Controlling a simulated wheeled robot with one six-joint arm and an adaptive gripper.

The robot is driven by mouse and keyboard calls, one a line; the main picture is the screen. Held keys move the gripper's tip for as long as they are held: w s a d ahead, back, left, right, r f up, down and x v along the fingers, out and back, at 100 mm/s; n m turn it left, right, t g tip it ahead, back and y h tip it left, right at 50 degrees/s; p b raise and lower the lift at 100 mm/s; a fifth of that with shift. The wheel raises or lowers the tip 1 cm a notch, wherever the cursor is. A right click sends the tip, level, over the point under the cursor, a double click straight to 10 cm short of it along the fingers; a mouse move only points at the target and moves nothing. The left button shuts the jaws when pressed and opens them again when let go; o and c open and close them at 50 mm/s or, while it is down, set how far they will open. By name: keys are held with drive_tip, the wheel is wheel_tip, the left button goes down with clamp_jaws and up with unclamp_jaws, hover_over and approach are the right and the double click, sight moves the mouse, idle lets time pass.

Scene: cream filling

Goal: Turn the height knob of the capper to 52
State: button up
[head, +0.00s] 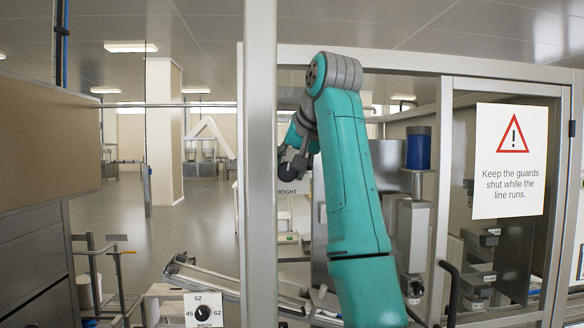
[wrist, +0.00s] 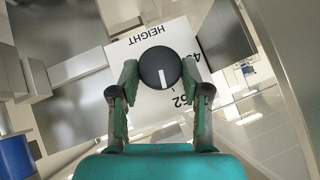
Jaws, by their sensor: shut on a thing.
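In the wrist view the height knob (wrist: 160,67) is a round dark knob with a white pointer line. It sits on a white dial plate (wrist: 150,108) lettered HEIGHT, upside down here. The pointer points down and slightly right, a little to the left of the 52 (wrist: 183,101). A number starting with 4 stands to the right, partly hidden by a finger. The left part of the scale is hidden. My gripper (wrist: 160,72) has one finger on each side of the knob and is shut on it. In the head view my gripper (head: 295,160) is above the HEIGHT lettering (head: 289,191); the knob is hidden.
A second dial (head: 203,311), marked 45, 52 and 62, is at lower left in the head view. A grey upright post (head: 260,120) stands just left of my arm. A guard door with a warning sign (head: 510,160) and a blue cylinder (head: 418,148) are to the right.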

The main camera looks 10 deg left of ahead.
drive_tip(key=shift+a+n+h, duration=0.2)
drive_tip(key=shift+n+h, duration=0.3)
drive_tip(key=shift+h, duration=0.5)
drive_tip(key=shift+t, duration=0.3)
drive_tip(key=o, duration=1.1)
drive_tip(key=shift+o, duration=0.2)
